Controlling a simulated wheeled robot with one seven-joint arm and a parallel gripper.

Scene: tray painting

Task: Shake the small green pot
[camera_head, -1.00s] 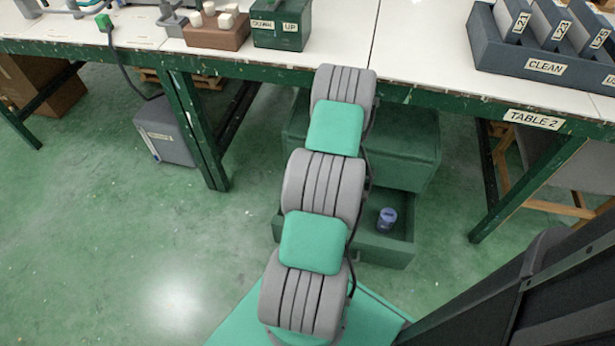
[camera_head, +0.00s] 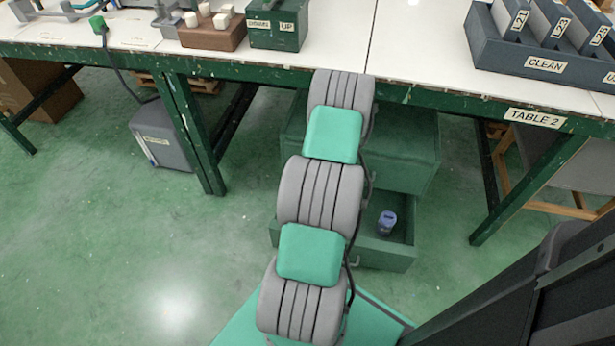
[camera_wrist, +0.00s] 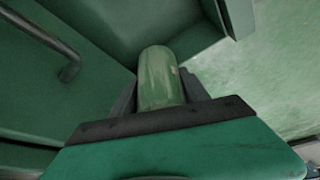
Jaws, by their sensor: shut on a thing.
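The small green pot (camera_wrist: 158,78) is upright in the middle of the wrist view, a pale green cylinder with a rounded top. My gripper (camera_wrist: 160,100) is shut on it, with a dark finger on each side. The pot's lower part is hidden behind my gripper's dark edge. In the head view my arm hides the gripper and the green pot.
A green drawer cabinet (camera_head: 410,150) stands under the table, its lower drawer (camera_head: 385,255) open with a small purple pot (camera_head: 387,222) inside. The table (camera_head: 420,40) carries a dark "CLEAN" rack (camera_head: 545,65) and a green box (camera_head: 275,38).

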